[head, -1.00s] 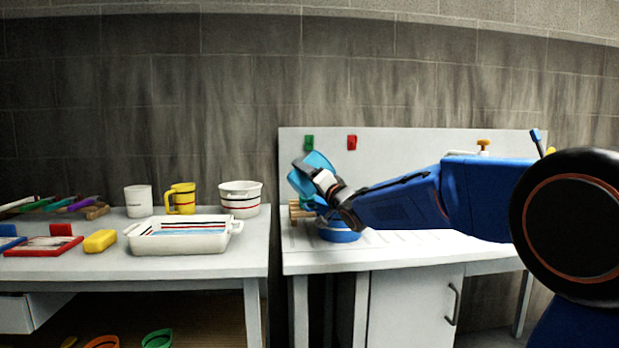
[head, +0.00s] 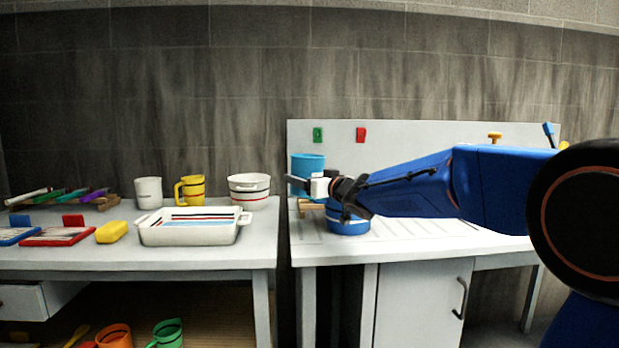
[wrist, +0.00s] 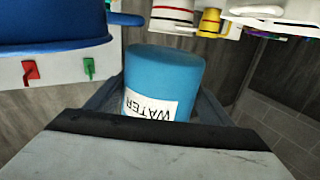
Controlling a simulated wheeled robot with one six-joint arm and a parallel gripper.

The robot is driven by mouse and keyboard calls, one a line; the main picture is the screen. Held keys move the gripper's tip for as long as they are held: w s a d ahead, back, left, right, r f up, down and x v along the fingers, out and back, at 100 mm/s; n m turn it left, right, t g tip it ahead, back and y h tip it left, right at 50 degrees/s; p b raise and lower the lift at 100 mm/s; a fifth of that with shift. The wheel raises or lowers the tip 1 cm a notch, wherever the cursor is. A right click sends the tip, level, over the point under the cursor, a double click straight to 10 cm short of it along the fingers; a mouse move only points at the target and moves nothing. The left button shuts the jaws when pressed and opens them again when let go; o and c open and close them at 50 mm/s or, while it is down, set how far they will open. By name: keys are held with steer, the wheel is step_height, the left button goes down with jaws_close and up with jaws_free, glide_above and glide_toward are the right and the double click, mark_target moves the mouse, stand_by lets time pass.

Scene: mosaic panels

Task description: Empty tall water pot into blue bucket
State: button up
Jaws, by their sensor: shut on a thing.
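The tall light-blue water pot (head: 308,163) is upright at the left end of the white bench in the head view. My gripper (head: 318,187) is shut on it from the right. In the wrist view the pot (wrist: 165,75) sits between my gripper's fingers (wrist: 160,98), with its WATER label facing the camera. Its inside is hidden. The blue bucket (head: 349,227) stands on the bench just right of and nearer than the pot, partly behind my wrist. The dark blue bucket also fills the top left of the wrist view (wrist: 50,25).
A wooden rack (head: 308,206) shows below the pot; contact is unclear. Red (head: 361,134) and green (head: 318,134) clips are on the back panel. The left table holds a white tray (head: 190,236), a yellow mug (head: 192,190), a white cup (head: 149,193) and a white pot (head: 249,192).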

steer(key=shift+a+f+n, duration=0.1)
steer(key=shift+f+n, duration=0.05)
steer(key=shift+n, duration=0.15)
steer(key=shift+r, duration=2.05)
steer(key=shift+s, duration=0.1)
